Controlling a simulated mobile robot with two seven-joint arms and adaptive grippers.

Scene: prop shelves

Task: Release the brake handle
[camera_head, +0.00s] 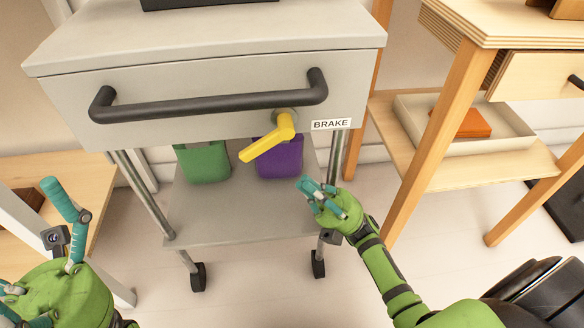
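The yellow brake handle (267,143) sits on a round grey hub at the front of a grey metal cart, just left of a white label reading "BRAKE" (332,124). The handle slants from the hub down to the left. My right gripper (318,195) is below and right of the handle, apart from it. Its teal fingers look spread, with nothing between them. My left gripper (42,245) is at the lower left, far from the handle. Its fingers are spread wide and empty, and part of it is cut off by the picture's edge.
A black bar handle (210,104) runs across the cart front above the brake handle. A green bin (204,163) and a purple bin (281,160) stand on the cart's lower shelf (225,215). Wooden furniture flanks the cart; an orange item (462,122) lies in a tray at right.

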